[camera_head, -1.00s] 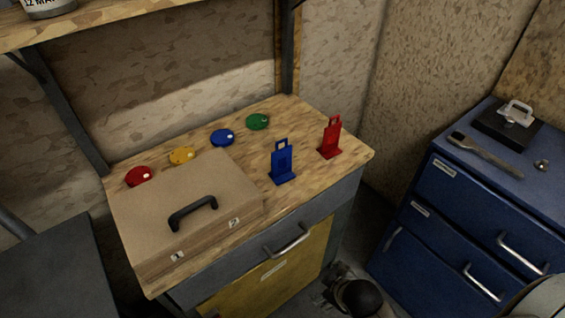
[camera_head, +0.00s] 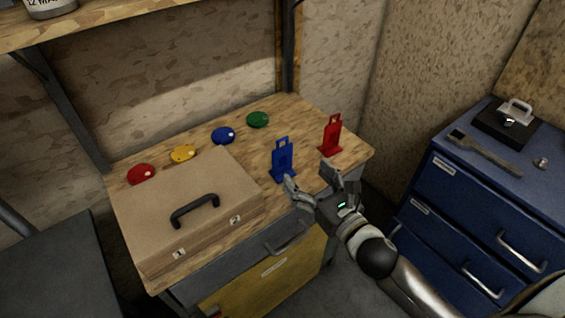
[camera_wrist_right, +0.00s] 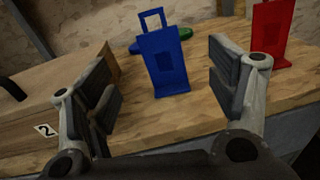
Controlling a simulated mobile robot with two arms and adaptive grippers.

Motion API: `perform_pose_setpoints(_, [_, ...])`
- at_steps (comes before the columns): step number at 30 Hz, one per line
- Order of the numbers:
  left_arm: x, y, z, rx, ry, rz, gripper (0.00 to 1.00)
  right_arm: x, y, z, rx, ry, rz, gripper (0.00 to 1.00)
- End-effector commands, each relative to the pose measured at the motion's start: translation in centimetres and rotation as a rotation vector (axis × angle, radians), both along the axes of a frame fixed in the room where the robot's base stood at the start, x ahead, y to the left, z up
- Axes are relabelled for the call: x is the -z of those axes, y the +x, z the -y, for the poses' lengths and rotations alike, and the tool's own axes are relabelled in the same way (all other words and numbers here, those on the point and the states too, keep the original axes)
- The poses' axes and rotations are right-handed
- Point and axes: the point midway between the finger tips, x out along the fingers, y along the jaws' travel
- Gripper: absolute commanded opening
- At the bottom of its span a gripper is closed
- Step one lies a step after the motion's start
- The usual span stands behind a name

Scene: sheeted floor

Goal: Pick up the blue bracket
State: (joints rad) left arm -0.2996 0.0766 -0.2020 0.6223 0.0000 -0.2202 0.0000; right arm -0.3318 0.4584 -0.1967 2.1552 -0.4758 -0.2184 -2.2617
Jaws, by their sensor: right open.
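The blue bracket (camera_head: 283,158) stands upright on the wooden worktop, with a square loop at its top and a foot at its base. In the right wrist view the blue bracket (camera_wrist_right: 166,60) stands ahead, between the two fingers in the picture. My right gripper (camera_head: 308,182) is open and empty at the worktop's front edge, just in front of the bracket; its fingers also show in the right wrist view (camera_wrist_right: 165,95). One fingertip overlaps the bracket's lower edge in the head view; I cannot tell whether they touch. My left gripper is not in view.
A red bracket (camera_head: 331,136) stands close by on the right. A tan case (camera_head: 185,215) with a black handle lies on the left of the worktop (camera_head: 245,160). Red, yellow, blue and green discs line the back. A blue cabinet (camera_head: 480,200) stands at right.

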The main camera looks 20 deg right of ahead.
Motion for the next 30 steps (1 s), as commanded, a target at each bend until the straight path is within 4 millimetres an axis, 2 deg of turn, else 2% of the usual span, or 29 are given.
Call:
perform_pose_setpoints(5, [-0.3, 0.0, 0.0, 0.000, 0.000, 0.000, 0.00, -0.5, 1.0, -0.5, -0.019, -0.054, 0.033, 0.79])
perform_pose_setpoints(13, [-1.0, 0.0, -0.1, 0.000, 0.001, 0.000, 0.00, -0.5, 4.4, -1.4, -0.017, -0.052, 0.031, 0.79])
perform_pose_setpoints(22, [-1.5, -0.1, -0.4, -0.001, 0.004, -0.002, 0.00, -0.7, 6.3, -1.8, -0.017, -0.051, 0.030, 0.79])
perform_pose_setpoints(30, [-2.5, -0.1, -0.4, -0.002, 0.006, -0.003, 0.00, -0.9, 9.7, -2.6, -0.017, -0.049, 0.029, 0.79])
